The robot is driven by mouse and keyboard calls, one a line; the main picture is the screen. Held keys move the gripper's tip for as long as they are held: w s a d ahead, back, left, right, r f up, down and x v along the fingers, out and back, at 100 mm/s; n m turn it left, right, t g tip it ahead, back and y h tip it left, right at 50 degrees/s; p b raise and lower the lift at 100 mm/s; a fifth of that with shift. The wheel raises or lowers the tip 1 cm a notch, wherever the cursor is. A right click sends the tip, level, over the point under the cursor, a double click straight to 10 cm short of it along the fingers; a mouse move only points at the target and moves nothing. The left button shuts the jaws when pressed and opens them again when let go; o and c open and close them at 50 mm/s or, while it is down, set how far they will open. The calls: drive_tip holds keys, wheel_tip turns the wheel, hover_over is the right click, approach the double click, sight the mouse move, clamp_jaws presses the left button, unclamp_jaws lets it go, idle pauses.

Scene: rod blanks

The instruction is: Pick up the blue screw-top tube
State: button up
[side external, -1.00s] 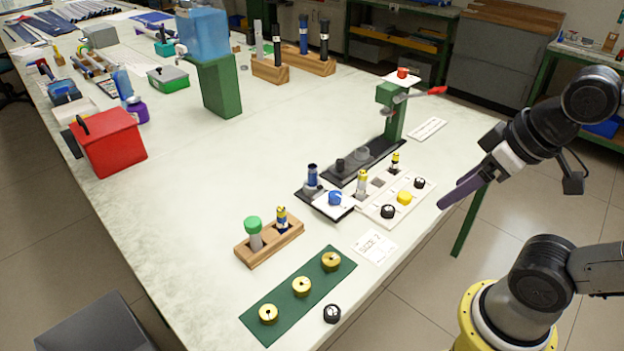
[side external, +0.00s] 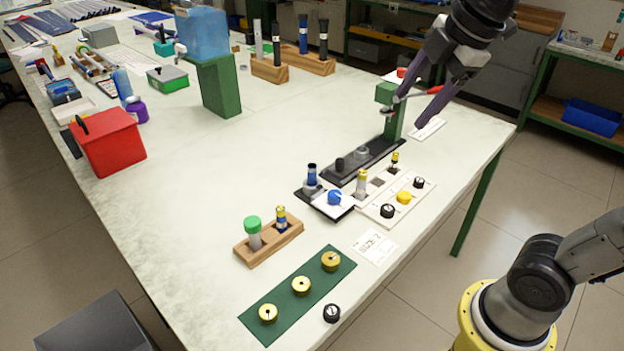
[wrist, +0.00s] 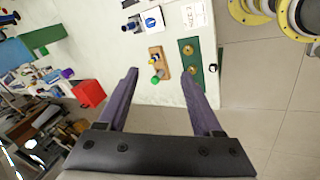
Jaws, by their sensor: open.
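Several tubes show blue, and I cannot tell for certain which is the screw-top one. A short dark-blue tube (side external: 312,176) stands upright on a small black-and-white tray (side external: 345,209) mid-table. A blue-and-yellow tube (side external: 282,217) stands in the near wooden rack (side external: 262,252) beside a clear tube with a green cap (side external: 253,226). A tall blue tube (side external: 303,38) stands in a far wooden rack. My gripper (side external: 406,112) is open and empty, high near the green press stand. In the wrist view, the near rack (wrist: 163,60) shows beyond the open fingers (wrist: 160,72).
A green press stand (side external: 394,120) with a red-tipped lever is close to my fingers. A white tray (side external: 376,212) holds knobs, and a green mat (side external: 283,312) holds brass discs. A red box (side external: 112,150) stands left. The table's centre is clear.

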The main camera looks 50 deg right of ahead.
drive_tip(key=w+r+n, duration=0.1)
drive_tip(key=w+n, duration=0.2)
drive_tip(key=w, duration=0.4)
drive_tip(key=n+g, duration=0.4)
drive_tip(key=n, duration=0.1)
hover_over(312, 165)
drive_tip(key=a, duration=0.1)
wheel_tip(312, 165, down, 15)
drive_tip(key=shift+g, duration=0.6)
drive_tip(key=f, duration=1.1)
drive_tip(key=shift+s+d+f, duration=0.2)
drive_tip(key=shift+f, duration=0.15)
drive_tip(key=shift+w+d+f, duration=0.1)
drive_tip(key=shift+d+f, duration=0.05)
drive_tip(key=shift+f, duration=1.4)
drive_tip(key=shift+w+d+f, duration=0.1)
drive_tip(key=shift+f, duration=1.45)
clamp_jaws()
